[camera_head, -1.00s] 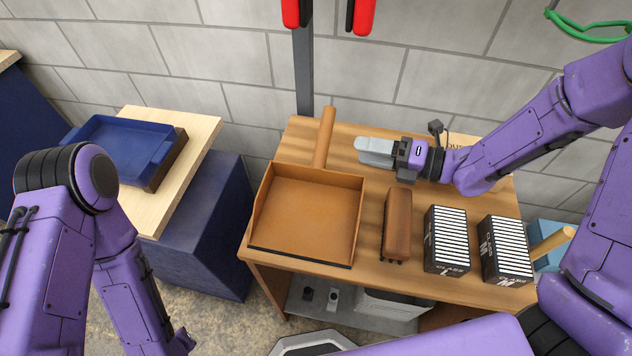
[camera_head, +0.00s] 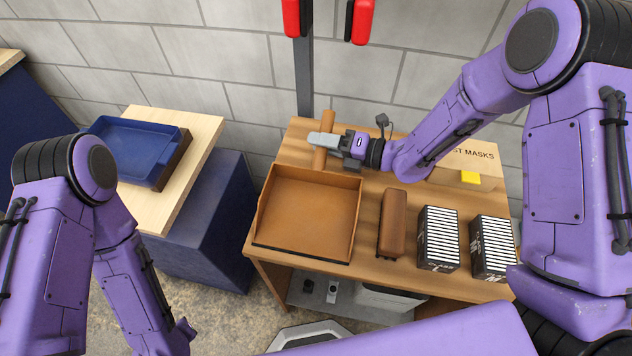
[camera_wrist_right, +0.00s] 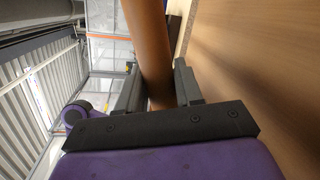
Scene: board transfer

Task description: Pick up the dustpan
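The brown dustpan (camera_head: 305,215) lies on the wooden table with its open tray toward me. Its round handle (camera_head: 320,158) points to the back wall. My right gripper (camera_head: 325,141) is at the handle, and one pale finger crosses over it. In the right wrist view the handle (camera_wrist_right: 150,50) passes between the two grey fingers (camera_wrist_right: 158,88). The fingers stand apart, close to the handle's sides; firm contact does not show. My left arm hangs at the left, and its fingers cannot be made out.
Right of the pan are a brown brush-like block (camera_head: 393,222), two black striped boxes (camera_head: 438,238) (camera_head: 493,247) and a masks box (camera_head: 450,175). A blue tray (camera_head: 132,150) rests on the left table (camera_head: 205,135). A dark post (camera_head: 304,75) stands behind the dustpan.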

